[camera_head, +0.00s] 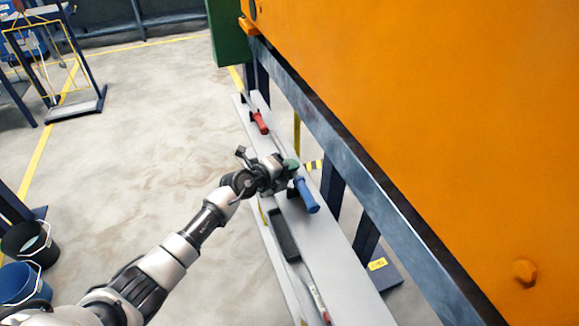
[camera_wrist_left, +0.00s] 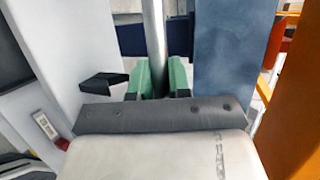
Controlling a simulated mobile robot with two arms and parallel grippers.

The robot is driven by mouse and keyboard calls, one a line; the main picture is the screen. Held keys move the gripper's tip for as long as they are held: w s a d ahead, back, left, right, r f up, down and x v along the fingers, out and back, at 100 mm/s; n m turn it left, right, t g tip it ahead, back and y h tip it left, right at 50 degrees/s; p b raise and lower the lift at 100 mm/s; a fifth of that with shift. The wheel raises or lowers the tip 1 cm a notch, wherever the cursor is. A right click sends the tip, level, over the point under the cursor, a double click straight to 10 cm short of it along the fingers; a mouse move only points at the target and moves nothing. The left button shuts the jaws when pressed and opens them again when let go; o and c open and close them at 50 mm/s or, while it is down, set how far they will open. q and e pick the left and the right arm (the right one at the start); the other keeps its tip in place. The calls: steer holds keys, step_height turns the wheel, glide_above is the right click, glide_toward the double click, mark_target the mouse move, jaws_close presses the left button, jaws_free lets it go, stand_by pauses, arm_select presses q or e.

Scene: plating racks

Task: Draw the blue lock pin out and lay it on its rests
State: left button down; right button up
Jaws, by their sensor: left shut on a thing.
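The blue lock pin (camera_head: 306,195) shows in the head view as a blue handle beside the pale rail, just right of my left gripper (camera_head: 290,166). The gripper's green fingers are shut on the pin. In the left wrist view a grey metal shaft (camera_wrist_left: 154,35) stands between the green fingers of my left gripper (camera_wrist_left: 160,77); the blue handle is out of that view. A black bracket (camera_wrist_left: 103,81), perhaps a rest, sticks out from the pale surface there. My right gripper is not in view.
A red-handled pin (camera_head: 261,122) lies farther along the pale rail (camera_head: 347,280). A dark tray (camera_head: 283,236) is nearer on the rail. The orange machine (camera_head: 450,110) and its blue-grey beam (camera_head: 335,150) close off the right. Open floor (camera_head: 150,130) lies left.

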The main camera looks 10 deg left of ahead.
arm_select(q)
steer(key=shift+f+b, duration=1.3)
steer(key=shift+f, duration=0.7)
steer(key=shift+s+f+b, duration=0.45)
steer(key=shift+f, duration=0.35)
steer(key=c, duration=1.2)
jaws_free()
steer(key=shift+f, duration=0.15)
steer(key=shift+s+a+r+p, duration=0.25)
steer(key=shift+s+a+p, duration=0.05)
steer(key=shift+s+p, duration=0.15)
steer(key=shift+o, duration=1.1)
steer(key=r+p+v, duration=0.1)
steer(key=v, duration=0.8)
steer(key=shift+w+a+p, duration=0.2)
steer(key=shift+w+p, duration=0.2)
steer(key=shift+s+r, duration=0.35)
steer(key=shift+r, duration=0.15)
